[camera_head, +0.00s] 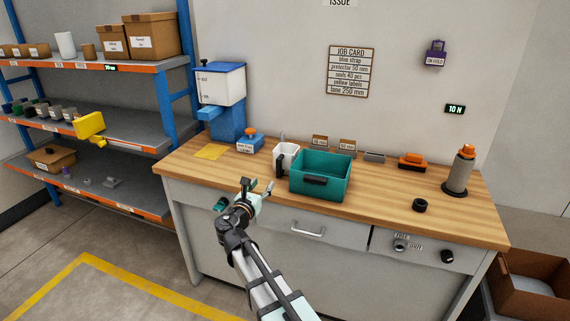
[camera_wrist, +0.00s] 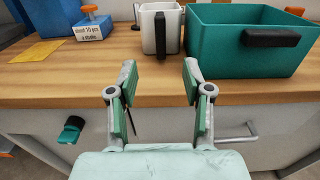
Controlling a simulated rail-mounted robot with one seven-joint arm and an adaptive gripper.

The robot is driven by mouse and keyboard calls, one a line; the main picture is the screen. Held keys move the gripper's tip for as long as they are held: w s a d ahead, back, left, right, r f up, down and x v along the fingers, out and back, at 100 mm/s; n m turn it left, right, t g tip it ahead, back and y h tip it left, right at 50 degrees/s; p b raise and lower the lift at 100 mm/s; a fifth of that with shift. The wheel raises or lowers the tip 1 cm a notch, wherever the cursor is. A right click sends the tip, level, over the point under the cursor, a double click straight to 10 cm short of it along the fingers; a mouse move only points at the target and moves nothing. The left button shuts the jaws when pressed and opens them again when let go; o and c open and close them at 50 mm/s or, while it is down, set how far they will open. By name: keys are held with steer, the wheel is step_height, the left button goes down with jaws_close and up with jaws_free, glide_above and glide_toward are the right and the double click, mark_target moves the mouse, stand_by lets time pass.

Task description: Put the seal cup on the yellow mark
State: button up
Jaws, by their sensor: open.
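The seal cup looks to be the white square-sided cup (camera_head: 291,152) with a black handle, standing upright on the workbench just left of the teal bin. In the wrist view the cup (camera_wrist: 148,32) is straight ahead, its handle turned towards me. The yellow mark (camera_head: 211,152) is a flat bare patch at the bench's left end, below the blue dispenser. The yellow mark (camera_wrist: 36,51) also shows at the left of the wrist view. My gripper (camera_head: 257,186) is open and empty in front of the bench's front edge, apart from the cup. Both fingers (camera_wrist: 160,78) show in the wrist view.
The teal bin (camera_head: 320,190) stands close on the cup's right. A small blue box with an orange top (camera_head: 250,144) stands between the mark and the cup. The blue dispenser (camera_head: 227,121) rises behind the mark. A black ring (camera_head: 420,205) lies on the otherwise open right front bench.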

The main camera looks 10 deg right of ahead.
mark_target(278, 165)
steer(key=p+x, duration=0.3)
steer(key=x, duration=1.4)
steer(key=shift+f, duration=0.1)
jaws_close()
